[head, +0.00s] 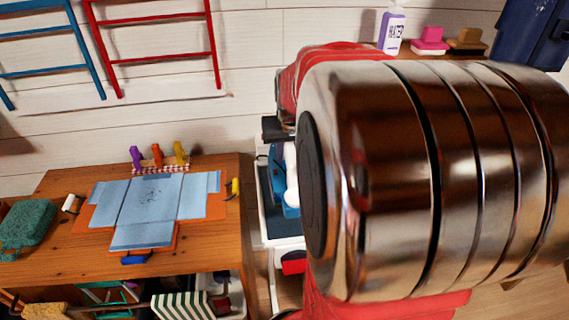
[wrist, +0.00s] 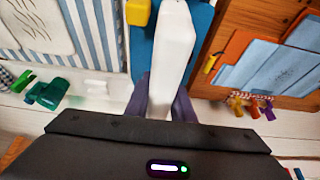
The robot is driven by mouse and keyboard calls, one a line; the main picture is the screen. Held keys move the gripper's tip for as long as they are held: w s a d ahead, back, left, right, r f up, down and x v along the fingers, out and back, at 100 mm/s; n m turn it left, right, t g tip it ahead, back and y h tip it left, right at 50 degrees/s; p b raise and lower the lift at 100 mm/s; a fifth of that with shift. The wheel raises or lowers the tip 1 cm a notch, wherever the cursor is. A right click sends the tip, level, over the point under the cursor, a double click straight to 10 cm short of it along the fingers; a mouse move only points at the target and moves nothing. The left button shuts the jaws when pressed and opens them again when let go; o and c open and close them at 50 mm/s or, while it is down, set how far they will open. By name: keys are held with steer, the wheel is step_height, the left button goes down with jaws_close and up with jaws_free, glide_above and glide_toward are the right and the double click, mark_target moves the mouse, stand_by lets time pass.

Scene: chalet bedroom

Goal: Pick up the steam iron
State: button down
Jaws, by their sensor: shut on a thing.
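The steam iron, blue with a white handle, shows in the wrist view with its white handle (wrist: 172,45) between the fingers and its blue body (wrist: 142,50) behind. My gripper (wrist: 161,98) is shut on the white handle, a dark finger at each side. In the head view the iron (head: 291,185) is mostly hidden behind my arm; only blue and white parts show. I cannot tell whether the iron touches what is below it.
A wooden table (head: 60,260) at the left holds folded blue cloth on an orange board (head: 150,205), a green sponge-like block (head: 28,222) and several coloured clips (head: 157,158). A shelf at the back right holds a purple-and-white bottle (head: 392,30).

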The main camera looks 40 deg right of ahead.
steer(key=shift+r, duration=0.9)
steer(key=c, duration=2)
jaws_free()
jaws_close()
steer(key=shift+w+a, duration=0.15)
steer(key=shift+w, duration=0.2)
steer(key=w+a+r+n, duration=0.1)
steer(key=w+a, duration=1)
steer(key=a, duration=0.3)
steer(key=w+a+r+n+y, duration=0.1)
steer(key=w+a+n, duration=0.1)
steer(key=w+a, duration=0.9)
steer(key=a, duration=0.3)
steer(key=shift+w+r+t, duration=0.25)
steer(key=shift+w+t, duration=0.05)
steer(key=shift+t, duration=0.1)
steer(key=shift+s, duration=0.1)
